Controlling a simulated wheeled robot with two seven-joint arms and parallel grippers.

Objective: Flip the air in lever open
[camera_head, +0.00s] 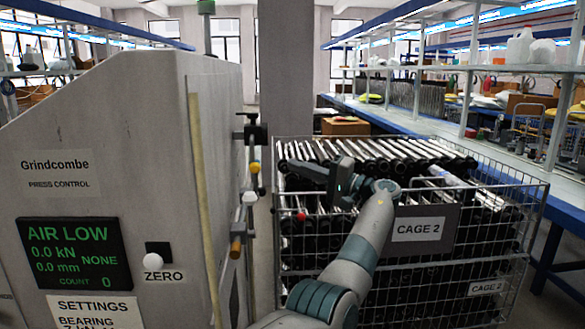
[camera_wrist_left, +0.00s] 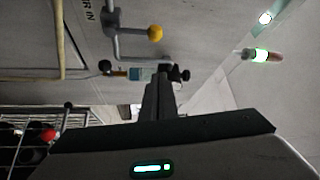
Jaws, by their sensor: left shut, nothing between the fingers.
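The air in lever is a grey bent bar ending in a yellow ball (camera_head: 254,167), on the side of the press (camera_head: 120,160). In the left wrist view its yellow ball (camera_wrist_left: 155,33) stands above my fingertips, beside partly cut-off lettering ending in "R IN". My left gripper (camera_head: 287,166) reaches toward the press from the right, with a visible gap between it and the ball. Its fingers (camera_wrist_left: 158,85) are together and empty in the wrist view. My right gripper is not in view.
A wire cage (camera_head: 425,229) marked CAGE 2, full of dark tubes, stands right behind my left arm. The press display (camera_head: 75,253) reads AIR LOW. An orange handle (camera_head: 236,247) and a white knob (camera_head: 249,197) sit below the lever. A yellow hose (camera_head: 201,210) runs down the press.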

